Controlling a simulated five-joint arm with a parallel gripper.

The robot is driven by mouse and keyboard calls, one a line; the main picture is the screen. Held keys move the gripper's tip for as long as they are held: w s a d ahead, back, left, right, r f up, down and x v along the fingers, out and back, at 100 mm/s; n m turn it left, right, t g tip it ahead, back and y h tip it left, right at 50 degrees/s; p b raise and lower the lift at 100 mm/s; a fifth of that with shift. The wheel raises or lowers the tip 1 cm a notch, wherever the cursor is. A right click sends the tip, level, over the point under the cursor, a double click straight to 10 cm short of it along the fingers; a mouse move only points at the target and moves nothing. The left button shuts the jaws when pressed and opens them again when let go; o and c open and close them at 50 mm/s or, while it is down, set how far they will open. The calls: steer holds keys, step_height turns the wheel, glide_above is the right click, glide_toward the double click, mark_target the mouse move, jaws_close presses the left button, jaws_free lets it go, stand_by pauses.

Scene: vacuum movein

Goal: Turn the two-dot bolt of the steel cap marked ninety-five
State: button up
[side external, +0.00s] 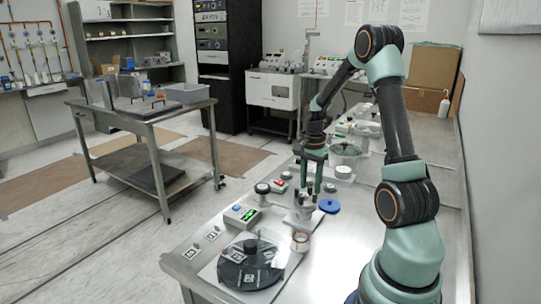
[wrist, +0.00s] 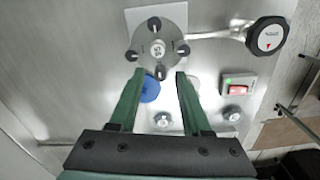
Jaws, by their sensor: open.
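The round steel cap (wrist: 172,35) lies below my gripper in the wrist view, with a white label that appears to read 95 at its centre. Several dark-ended bolts stand around its rim, including a top bolt (wrist: 155,24), a left bolt (wrist: 132,56), a right bolt (wrist: 184,48) and a near bolt (wrist: 160,72). Their dot marks are too small to read. My gripper (wrist: 159,74) is open and empty, its fingertips on either side of the near bolt in this view; the height gap is unclear. In the side view my gripper (side external: 311,188) points down over the cap's fitting (side external: 302,214).
A pipe joins the cap to a black-rimmed gauge (wrist: 268,36). A blue disc (wrist: 150,89) and a red-switch box (wrist: 238,88) lie close by. In the side view, a green-display box (side external: 243,216) and a black drum (side external: 249,267) stand on the steel bench.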

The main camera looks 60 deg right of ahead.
step_height(320, 180, up, 12)
stand_by(0.4)
steer(key=a+r+n+t, duration=0.2)
steer(key=a+n, duration=0.8)
steer(key=a, duration=0.4)
steer(key=s+a+r+n+t, duration=0.1)
steer(key=a+r+n+t, duration=0.1)
steer(key=a+n, duration=0.8)
steer(key=a+t, duration=0.1)
steer(key=a, duration=0.3)
steer(key=shift+a+t, duration=0.25)
steer(key=shift+t, duration=0.05)
steer(key=shift+o, duration=0.4)
steer(key=shift+r, duration=0.1)
